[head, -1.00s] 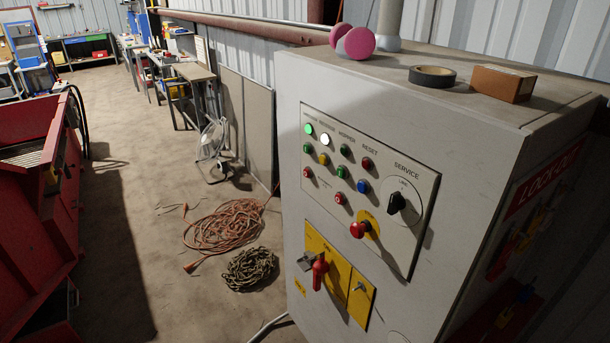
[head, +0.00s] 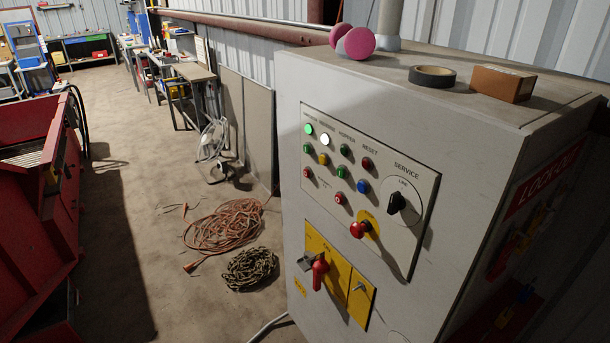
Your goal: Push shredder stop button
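A grey control cabinet (head: 310,215) stands at the right in the head view. Its sloping-looking front carries a white button panel (head: 412,245). The panel has a lit green lamp (head: 309,129), a lit white lamp (head: 326,139), and several green, yellow, blue and red buttons. A red mushroom button (head: 357,230) sits on a yellow plate. The labels are too small to tell which button is the shredder stop. Neither gripper shows.
A black service selector (head: 396,202) and a red-handled switch (head: 320,270) are on the cabinet front. Black tape (head: 432,76), a small brown box (head: 503,83) and pink ear defenders (head: 355,41) lie on top. An orange cable (head: 225,226) and a chain (head: 250,269) lie on the floor.

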